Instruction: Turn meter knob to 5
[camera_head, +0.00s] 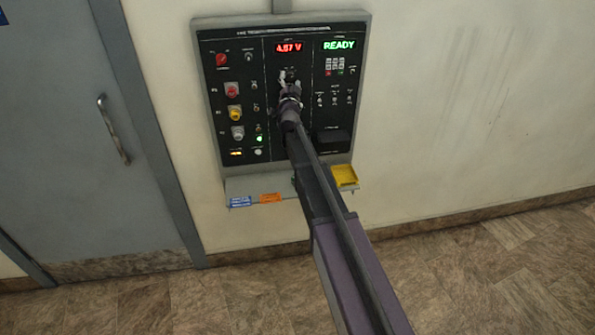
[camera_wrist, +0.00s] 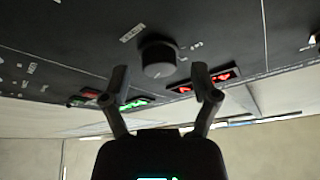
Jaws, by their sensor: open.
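A black wall panel (camera_head: 307,110) stands upright on the wall in a grey frame. Its red meter display (camera_head: 288,47) appears to read 4.57 V. In the wrist view a round dark knob (camera_wrist: 158,57) sticks out of the panel, with small pale labels beside it. My gripper (camera_wrist: 160,80) is open, with one fingertip on either side just short of the knob. No contact with the knob shows. In the head view my gripper (camera_head: 288,78) is below the meter display and mostly covers the knob.
A green READY display (camera_head: 339,45) and a keypad (camera_head: 334,66) are right of the meter. Red, yellow and grey knobs or connectors line the left side. A shelf below holds a blue tag (camera_head: 240,202), an orange tag (camera_head: 270,198) and a yellow tray (camera_head: 344,176). A grey door is left.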

